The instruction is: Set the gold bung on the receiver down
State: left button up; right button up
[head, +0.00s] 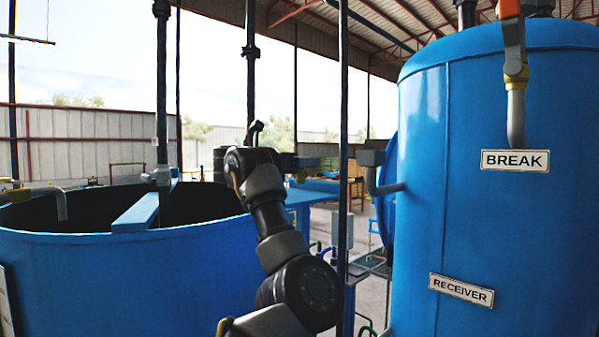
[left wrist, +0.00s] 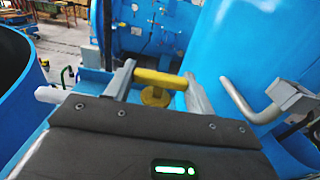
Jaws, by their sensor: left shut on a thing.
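The gold bung (left wrist: 158,80) shows in the left wrist view as a yellow bar with a round yellow part below it. It lies between the two grey fingers of my left gripper (left wrist: 155,82), which is shut on it. In the head view my left arm rises in the middle, and its gripper (head: 299,162) is small and dark there; the bung cannot be made out. The receiver (head: 490,220) is the tall blue tank at the right, labelled RECEIVER. My right gripper is not in view.
A wide open blue vessel (head: 130,280) stands at the left. A grey elbow pipe (head: 377,180) juts from the receiver's left side, near my left gripper. A BREAK sign (head: 515,160) is on the tank. A thin dark post (head: 343,100) stands mid-view. A blue surface (head: 312,195) lies behind my arm.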

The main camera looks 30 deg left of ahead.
aim_at(297, 176)
pick_arm(q)
notch_tip(297, 176, down, 3)
jog(key=shift+w+f+p, duration=0.1)
jog(key=shift+w+p, duration=0.05)
jog(key=shift+p, duration=0.15)
jog(key=shift+f+b, duration=0.15)
jog(key=shift+b, duration=0.15)
jog(key=o, duration=1)
